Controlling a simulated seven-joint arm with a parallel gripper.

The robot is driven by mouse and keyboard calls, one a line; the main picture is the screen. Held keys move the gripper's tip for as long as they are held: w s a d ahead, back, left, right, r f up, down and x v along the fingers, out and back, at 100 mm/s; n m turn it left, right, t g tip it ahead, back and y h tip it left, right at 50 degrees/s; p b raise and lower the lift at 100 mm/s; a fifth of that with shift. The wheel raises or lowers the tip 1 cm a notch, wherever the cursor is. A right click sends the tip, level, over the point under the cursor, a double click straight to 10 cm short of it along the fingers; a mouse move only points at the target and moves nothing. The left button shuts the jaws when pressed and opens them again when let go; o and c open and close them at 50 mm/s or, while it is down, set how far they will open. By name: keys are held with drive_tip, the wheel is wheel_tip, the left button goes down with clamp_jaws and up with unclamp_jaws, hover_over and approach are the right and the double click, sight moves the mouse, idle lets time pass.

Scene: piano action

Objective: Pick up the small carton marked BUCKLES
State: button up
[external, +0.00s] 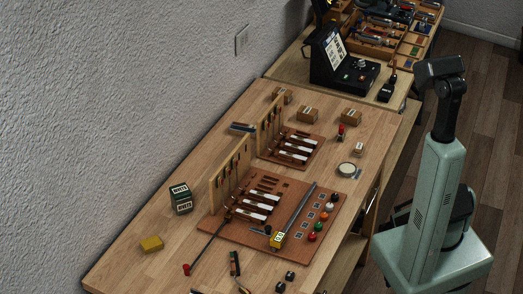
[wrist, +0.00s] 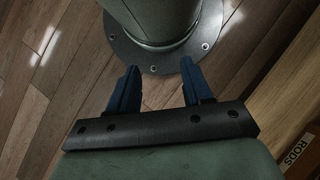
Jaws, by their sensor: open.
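My gripper (wrist: 160,64) shows in the wrist view with its two dark blue fingers apart and nothing between them. It hangs over my own base and the wood floor, away from the bench top. In the external view I cannot make out the fingers. Small brown cartons stand towards the far end of the bench: one at the back left (external: 282,96), one in the middle (external: 308,113) and one at the right (external: 351,116). A smaller carton with a pale label (external: 358,148) sits nearer the right edge. Their labels are too small to read, so I cannot tell which is marked BUCKLES.
A brown board (external: 214,228) with upright wooden frames and rods fills the middle. A round tin (external: 346,170) sits near the right edge.

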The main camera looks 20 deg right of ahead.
drive_tip(key=o, duration=0.6)
drive_tip(key=shift+w, duration=0.1)
